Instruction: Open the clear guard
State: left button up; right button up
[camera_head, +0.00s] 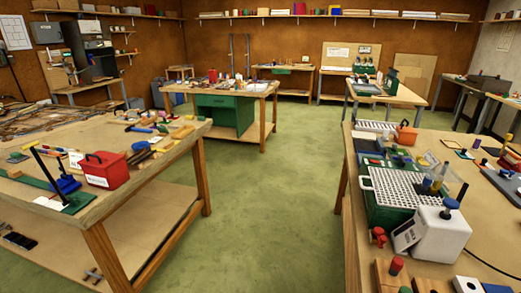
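I cannot make out a clear guard for certain in this view. A green machine or tray (385,213) with a white perforated top stands on the right workbench (350,165). A white box-shaped unit (438,234) with a blue knob on a dark stem stands in front of it. Small upright coloured pieces near the far right of the perforated top are too small to tell apart. Neither of my grippers is in view.
The left bench (120,215) holds a red toolbox (104,170), a blue clamp-like tool (66,184) and hand tools. A green-drawered table (222,104) stands farther back. Clear green floor (270,190) runs between the benches. Shelves line the back wall.

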aim_at(419, 158)
jog(key=u, duration=0.55)
jog(key=i, duration=1.9)
jog(key=z, duration=1.35)
jog(key=i, duration=2.15)
jog(key=z, duration=2.1)
